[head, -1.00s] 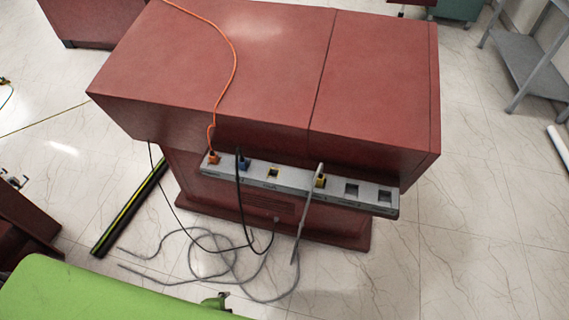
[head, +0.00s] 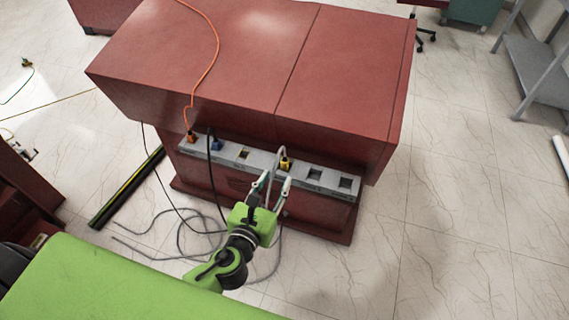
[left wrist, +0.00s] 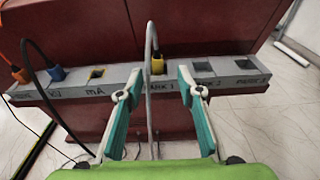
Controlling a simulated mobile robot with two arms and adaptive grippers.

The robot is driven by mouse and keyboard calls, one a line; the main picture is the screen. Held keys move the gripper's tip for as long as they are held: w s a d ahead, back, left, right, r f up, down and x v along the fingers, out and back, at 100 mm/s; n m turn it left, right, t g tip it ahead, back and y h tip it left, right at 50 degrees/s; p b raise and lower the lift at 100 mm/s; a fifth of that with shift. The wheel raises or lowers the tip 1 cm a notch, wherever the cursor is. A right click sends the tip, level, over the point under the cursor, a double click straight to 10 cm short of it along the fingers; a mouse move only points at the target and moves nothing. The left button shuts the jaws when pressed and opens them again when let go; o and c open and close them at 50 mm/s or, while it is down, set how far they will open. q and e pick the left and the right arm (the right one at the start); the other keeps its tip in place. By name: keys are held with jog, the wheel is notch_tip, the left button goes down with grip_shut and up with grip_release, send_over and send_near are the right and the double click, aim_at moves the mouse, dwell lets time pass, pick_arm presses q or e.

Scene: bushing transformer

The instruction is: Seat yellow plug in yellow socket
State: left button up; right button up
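The yellow plug (head: 285,163) sits in a slot marked PARK 1 on the grey socket strip (head: 330,185). It also shows in the left wrist view (left wrist: 158,66), with its grey cable arching up and hanging down between my fingers. The yellow socket (head: 243,154) is the empty one marked mA, left of the plug; it also shows in the left wrist view (left wrist: 96,73). My left gripper (head: 274,183) is open in front of the strip, its fingers (left wrist: 159,80) spread on either side of the plug and apart from it. My right gripper is not in view.
An orange plug (head: 191,137) and a blue plug (head: 215,144) sit in sockets at the strip's left end. Two empty park slots (head: 315,173) lie to the right. The strip runs along a red cabinet (head: 230,60). Loose cables (head: 180,235) lie on the floor.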

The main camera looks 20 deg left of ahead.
aim_at(284, 164)
pick_arm(q)
jog(key=w, duration=0.2)
jog(key=w+f, duration=0.1)
jog(key=w, duration=0.1)
jog(key=shift+w+d, duration=0.1)
jog(key=shift+w, duration=0.3)
jog(key=shift+w+a+f, duration=0.1)
jog(key=shift+w+f, duration=0.15)
jog(key=shift+w, duration=0.6)
jog(key=shift+w+a+f, duration=0.1)
jog(key=shift+w+f, duration=0.2)
jog(key=shift+w, duration=0.55)
jog(key=shift+w+f, duration=0.25)
jog(key=shift+w, duration=0.6)
jog(key=shift+c, duration=0.4)
grip_shut()
